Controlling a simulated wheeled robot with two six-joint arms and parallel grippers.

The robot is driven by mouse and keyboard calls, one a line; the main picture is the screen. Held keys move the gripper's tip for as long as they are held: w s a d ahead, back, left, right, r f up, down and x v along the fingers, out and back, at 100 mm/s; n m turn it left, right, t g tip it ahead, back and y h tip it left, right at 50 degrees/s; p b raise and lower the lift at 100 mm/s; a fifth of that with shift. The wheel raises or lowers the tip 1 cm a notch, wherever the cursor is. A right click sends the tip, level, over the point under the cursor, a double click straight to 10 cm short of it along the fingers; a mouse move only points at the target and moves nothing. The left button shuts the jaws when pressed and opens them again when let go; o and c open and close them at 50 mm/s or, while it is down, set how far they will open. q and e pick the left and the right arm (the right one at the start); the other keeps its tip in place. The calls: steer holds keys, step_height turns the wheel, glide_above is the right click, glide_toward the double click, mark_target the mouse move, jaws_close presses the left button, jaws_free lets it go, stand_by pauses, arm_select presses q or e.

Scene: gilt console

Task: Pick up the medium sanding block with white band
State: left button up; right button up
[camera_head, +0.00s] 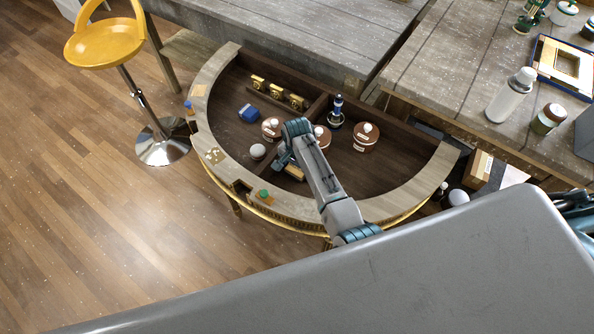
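My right arm reaches over the half-round console (405,207), and its gripper (281,163) points down into the dark recessed top. A tan block (294,173) lies right beside the gripper, partly hidden by it. I cannot make out a white band on it, nor whether the fingers touch it. The finger gap is too small and covered to read. A blue block (248,114) lies farther back on the left of the recess. My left gripper is not in view.
White-knobbed round brown boxes (366,138), a white ball (257,151) and a dark blue-and-white figure (336,112) stand around the gripper. A divider crosses the recess. Brass-coloured pieces (277,93) line the back left. A green-topped orange item (264,196) sits on the front rim.

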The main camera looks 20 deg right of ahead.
steer(key=c, duration=0.7)
steer(key=shift+w+r, duration=0.1)
steer(key=shift+r, duration=0.6)
step_height(320, 180, up, 8)
steer(key=shift+r+b, duration=0.25)
steer(key=shift+b, duration=0.85)
